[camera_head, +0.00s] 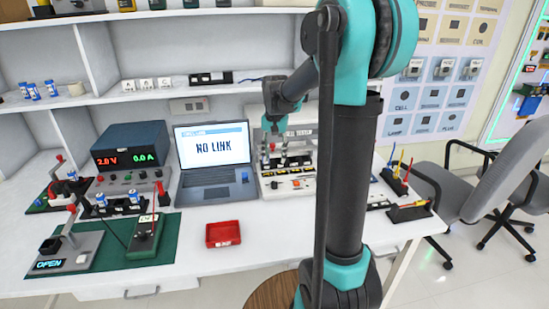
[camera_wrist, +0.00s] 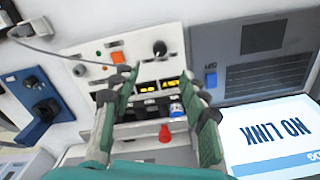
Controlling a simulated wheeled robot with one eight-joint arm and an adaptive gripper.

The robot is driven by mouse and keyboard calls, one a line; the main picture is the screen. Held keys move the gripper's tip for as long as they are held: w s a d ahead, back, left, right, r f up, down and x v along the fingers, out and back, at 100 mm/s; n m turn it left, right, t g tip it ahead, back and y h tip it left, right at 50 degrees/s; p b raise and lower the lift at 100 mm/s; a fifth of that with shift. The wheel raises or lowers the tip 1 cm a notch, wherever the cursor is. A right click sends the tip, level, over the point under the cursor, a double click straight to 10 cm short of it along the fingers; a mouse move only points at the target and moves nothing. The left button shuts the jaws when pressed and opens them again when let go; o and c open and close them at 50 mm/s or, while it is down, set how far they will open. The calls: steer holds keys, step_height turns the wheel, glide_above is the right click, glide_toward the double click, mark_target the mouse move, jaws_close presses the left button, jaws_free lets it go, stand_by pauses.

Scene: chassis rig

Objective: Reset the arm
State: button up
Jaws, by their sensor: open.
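My arm stands upright in the head view, and its forearm reaches back over the bench. My gripper (camera_wrist: 158,112) is open in the wrist view, with its two green fingers spread apart and nothing seen between them held. It hangs above and in front of the white tester unit (camera_head: 291,187), which has small lit yellow displays, an orange button and a black knob. A red-tipped part (camera_wrist: 165,133) and a blue-and-white cell (camera_wrist: 177,110) show between the fingers, beyond them. In the head view the gripper is small, and the arm hides part of the bench.
A laptop (camera_head: 213,155) reading NO LINK stands left of the tester. A red tray (camera_head: 223,233) lies on the bench front. A power supply (camera_head: 130,155), a green mat (camera_head: 115,272) with devices and a shelf (camera_head: 160,96) are further left. Chairs (camera_head: 485,190) stand right.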

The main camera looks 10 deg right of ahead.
steer(key=shift+s, duration=0.1)
steer(key=s+d+f+n+t, duration=0.1)
steer(key=s+f, duration=0.2)
steer(key=s, duration=0.4)
steer(key=s+d+f+n+t, duration=0.1)
steer(key=s+f, duration=0.3)
steer(key=s, duration=0.4)
steer(key=s+d+f+n+t, duration=0.1)
steer(key=s+f+n+t, duration=0.1)
steer(key=s, duration=0.6)
steer(key=shift+s+f+n, duration=0.15)
steer(key=shift+f+n, duration=0.25)
steer(key=shift+f, duration=0.45)
